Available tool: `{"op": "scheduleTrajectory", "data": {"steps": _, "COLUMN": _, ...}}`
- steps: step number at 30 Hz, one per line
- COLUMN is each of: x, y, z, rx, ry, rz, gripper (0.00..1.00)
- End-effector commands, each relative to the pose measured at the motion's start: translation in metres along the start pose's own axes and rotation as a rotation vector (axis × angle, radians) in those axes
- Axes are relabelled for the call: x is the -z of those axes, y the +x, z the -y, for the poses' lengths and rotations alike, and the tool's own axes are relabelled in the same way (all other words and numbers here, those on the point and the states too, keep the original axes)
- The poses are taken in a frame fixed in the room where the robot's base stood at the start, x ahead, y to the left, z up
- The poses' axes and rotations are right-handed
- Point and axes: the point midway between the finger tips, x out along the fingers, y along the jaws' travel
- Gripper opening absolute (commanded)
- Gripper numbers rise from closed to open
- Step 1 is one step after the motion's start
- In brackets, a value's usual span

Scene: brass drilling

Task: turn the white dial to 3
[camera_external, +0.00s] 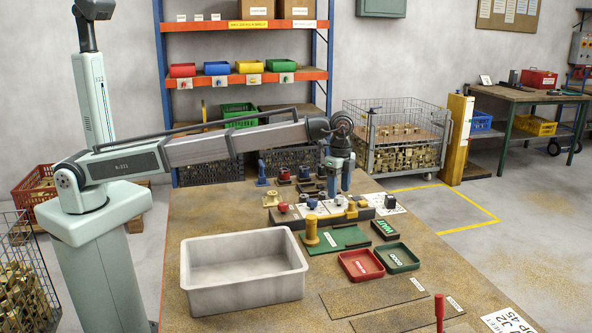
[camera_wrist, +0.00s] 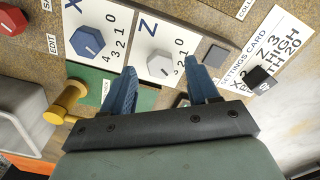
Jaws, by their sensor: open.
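The white dial (camera_wrist: 160,65) sits on a white plate marked Z, with numbers 0 to 4 beside it. Its exact pointer setting is too small to tell. In the outside view the dial (camera_external: 339,200) is on the grey panel, under my gripper. My gripper (camera_external: 339,188) is open and points down. In the wrist view its two blue fingers (camera_wrist: 160,72) appear on either side of the dial, with gaps; I cannot tell whether the tips are level with it. A settings card (camera_wrist: 268,52) reads Z 3.
A blue dial (camera_wrist: 88,41) marked X and a red knob (camera_wrist: 12,20) stand left of the white dial. A grey square button (camera_wrist: 215,56) is close to the right finger. A yellow post (camera_external: 311,230) and a grey bin (camera_external: 245,268) stand nearer the front.

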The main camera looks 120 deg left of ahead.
Motion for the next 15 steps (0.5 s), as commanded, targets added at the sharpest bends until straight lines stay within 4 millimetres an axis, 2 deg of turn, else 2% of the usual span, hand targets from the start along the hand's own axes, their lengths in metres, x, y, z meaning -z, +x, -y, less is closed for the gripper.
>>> {"op": "scheduleTrajectory", "data": {"steps": 9, "x": 0.001, "y": -0.064, "z": 0.001, "rx": 0.001, "ry": 0.000, "rz": -0.001, "gripper": 0.60}}
{"op": "scheduleTrajectory", "data": {"steps": 15, "x": 0.001, "y": -0.096, "z": 0.001, "rx": 0.000, "ry": 0.000, "rz": -0.001, "gripper": 0.60}}
